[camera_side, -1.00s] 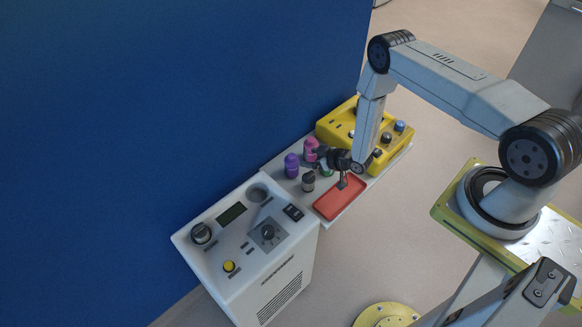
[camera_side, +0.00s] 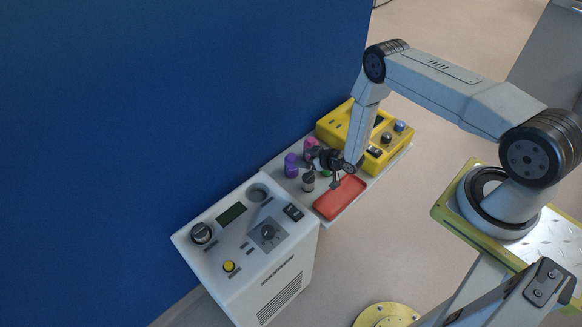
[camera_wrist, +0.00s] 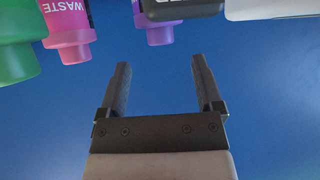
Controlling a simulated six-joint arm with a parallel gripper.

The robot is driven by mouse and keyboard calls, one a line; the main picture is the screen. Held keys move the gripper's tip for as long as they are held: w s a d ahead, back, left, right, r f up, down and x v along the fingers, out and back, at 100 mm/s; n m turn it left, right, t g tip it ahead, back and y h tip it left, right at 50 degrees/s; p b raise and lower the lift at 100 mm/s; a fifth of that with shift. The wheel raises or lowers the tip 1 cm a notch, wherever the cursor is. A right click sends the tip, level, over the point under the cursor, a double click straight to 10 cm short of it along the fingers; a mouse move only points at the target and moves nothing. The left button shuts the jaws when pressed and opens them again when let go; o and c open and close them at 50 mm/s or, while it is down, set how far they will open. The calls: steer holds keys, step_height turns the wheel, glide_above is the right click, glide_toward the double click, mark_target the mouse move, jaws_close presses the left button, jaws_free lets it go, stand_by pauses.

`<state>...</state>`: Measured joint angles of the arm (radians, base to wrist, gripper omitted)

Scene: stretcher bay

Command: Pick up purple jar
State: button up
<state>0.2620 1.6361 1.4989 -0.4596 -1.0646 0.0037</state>
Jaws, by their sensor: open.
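The purple jar (camera_side: 291,165) stands on the light shelf near the blue wall in the side view.
A pink jar (camera_wrist: 70,35) and a green jar (camera_wrist: 15,60) are beside the purple one. A dark-topped jar (camera_side: 308,182) stands in front. A red tray (camera_side: 340,198), a yellow device (camera_side: 335,124) and a white console (camera_side: 250,255) are close by. The blue wall (camera_side: 180,90) is behind.

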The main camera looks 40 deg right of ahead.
mark_target(293, 156)
steer(key=shift+x, duration=2.55)
jaws_close()
